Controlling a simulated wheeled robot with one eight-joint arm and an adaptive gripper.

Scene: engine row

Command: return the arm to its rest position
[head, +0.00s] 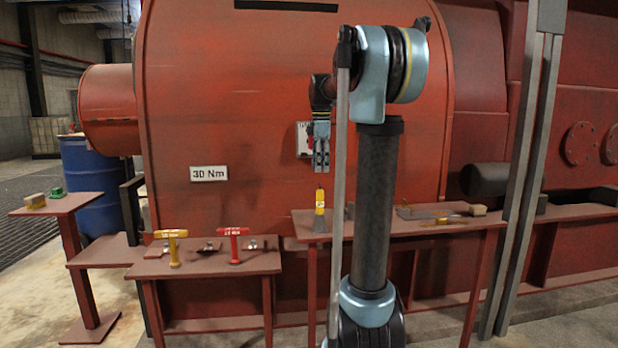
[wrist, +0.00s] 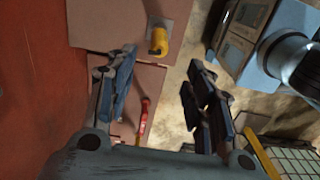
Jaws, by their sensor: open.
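My arm stands raised in the head view, with its upper link bent over to the left. My gripper (head: 321,158) hangs down at the end, in front of the red engine housing (head: 240,110) and above the right-hand bench. In the wrist view its two fingers (wrist: 160,98) are spread apart, with nothing held between them. Beyond them I see a yellow tool (wrist: 158,40) and a red handle (wrist: 143,120) on the brown benches, both apart from the fingers.
The right bench (head: 440,228) carries an upright yellow-handled tool (head: 320,200) and several flat tools. The low left bench (head: 210,265) holds a yellow T-handle (head: 172,247) and a red T-handle (head: 233,245). A grey post (head: 530,170) rises at right. A blue barrel (head: 90,185) stands left.

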